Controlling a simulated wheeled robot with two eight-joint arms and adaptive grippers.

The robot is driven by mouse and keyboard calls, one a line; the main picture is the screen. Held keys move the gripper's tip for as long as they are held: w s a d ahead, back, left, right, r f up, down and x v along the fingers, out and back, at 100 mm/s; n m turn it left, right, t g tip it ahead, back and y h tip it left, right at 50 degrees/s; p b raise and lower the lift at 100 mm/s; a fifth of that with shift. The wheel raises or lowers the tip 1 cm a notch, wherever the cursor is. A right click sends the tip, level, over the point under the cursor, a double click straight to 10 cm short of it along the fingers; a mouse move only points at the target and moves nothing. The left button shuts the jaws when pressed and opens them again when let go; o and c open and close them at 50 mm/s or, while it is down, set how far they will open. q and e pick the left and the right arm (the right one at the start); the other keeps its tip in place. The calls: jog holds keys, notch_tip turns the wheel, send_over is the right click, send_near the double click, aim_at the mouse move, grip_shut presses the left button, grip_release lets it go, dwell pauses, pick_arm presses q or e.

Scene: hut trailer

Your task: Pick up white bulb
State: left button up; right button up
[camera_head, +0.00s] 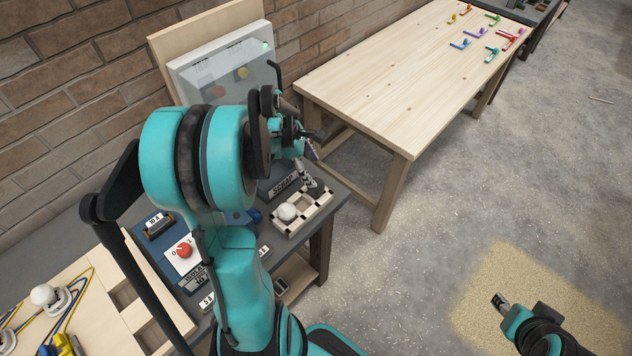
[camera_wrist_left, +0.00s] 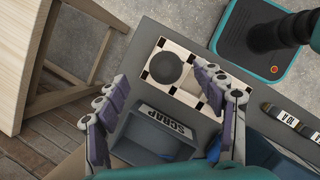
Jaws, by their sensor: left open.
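A white bulb (camera_head: 287,211) sits in a black-and-white checkered holder (camera_head: 289,231) at the right end of the dark bench. My left gripper (camera_head: 309,165) is open above the bench, near the holder's far side. In its wrist view its fingers (camera_wrist_left: 162,80) are spread, with the ball between and beyond them; nothing is held. Another white bulb (camera_head: 42,295) stands on the wooden board at lower left. My right gripper (camera_head: 500,302) is at lower right, jaws unclear.
A SCRAP bin (camera_wrist_left: 160,132) stands beside the holder. A clear-fronted panel (camera_head: 222,68) stands behind my left arm. A wooden table (camera_head: 400,75) stands at the back right.

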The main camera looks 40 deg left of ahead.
aim_at(316, 189)
pick_arm(q)
jog(key=shift+a+f+n, duration=0.25)
jog(key=shift+a+n, duration=0.15)
jog(key=shift+a, duration=0.05)
jog(key=shift+f, duration=0.4)
jog(key=x, duration=0.2)
jog(key=b+x, duration=0.1)
jog(key=x, duration=0.1)
jog(key=s+b+x, duration=0.1)
jog(key=x, duration=0.1)
jog(key=shift+d+f, duration=0.2)
jog(key=shift+f, duration=0.15)
jog(key=shift+w+f, duration=0.15)
jog(key=shift+f, duration=0.1)
jog(key=shift+c, duration=0.9)
jog(key=c, duration=1.1)
